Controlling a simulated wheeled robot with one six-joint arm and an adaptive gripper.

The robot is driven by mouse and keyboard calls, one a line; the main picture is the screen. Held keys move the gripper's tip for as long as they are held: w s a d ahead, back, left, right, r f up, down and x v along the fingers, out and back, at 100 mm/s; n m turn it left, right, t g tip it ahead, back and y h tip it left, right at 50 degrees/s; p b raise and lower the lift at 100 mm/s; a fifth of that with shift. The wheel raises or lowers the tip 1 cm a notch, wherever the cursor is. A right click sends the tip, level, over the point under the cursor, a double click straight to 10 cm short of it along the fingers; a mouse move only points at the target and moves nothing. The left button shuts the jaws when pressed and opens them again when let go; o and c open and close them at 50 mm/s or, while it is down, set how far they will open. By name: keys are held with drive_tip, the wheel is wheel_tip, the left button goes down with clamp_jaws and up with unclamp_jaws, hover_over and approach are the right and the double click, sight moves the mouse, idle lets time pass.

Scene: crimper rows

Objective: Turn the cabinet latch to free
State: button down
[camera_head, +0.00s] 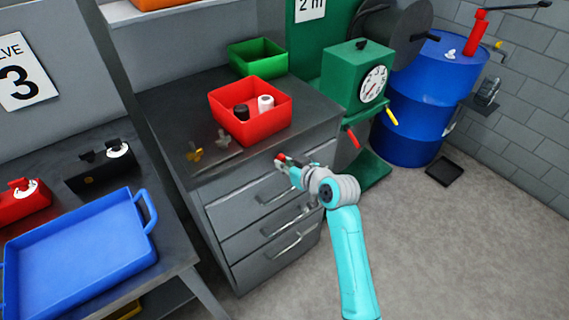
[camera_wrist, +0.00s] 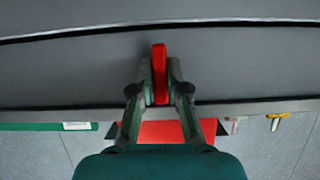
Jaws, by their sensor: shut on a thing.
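The grey drawer cabinet (camera_head: 232,212) stands in the middle of the head view, with its drawers shut. The cabinet latch (camera_head: 280,158) is a small red lever on its front near the top edge. In the wrist view the red latch (camera_wrist: 159,70) stands upright in the picture against the grey front. My gripper (camera_head: 285,166) reaches the cabinet front from the right. In the wrist view my gripper (camera_wrist: 160,80) has one finger on each side of the latch and is shut on it. The latch's pivot is hidden.
On the cabinet top are a red bin (camera_head: 269,126) with a black and a white item, a green bin (camera_head: 258,51) and small brass pieces (camera_head: 194,153). A blue tray (camera_head: 85,255) lies on the left table.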

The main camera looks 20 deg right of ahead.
drive_tip(key=c, duration=1.2)
unclamp_jaws()
drive_tip(key=shift+o, duration=0.2)
drive_tip(key=v, duration=1.2)
drive_tip(key=shift+f, duration=0.1)
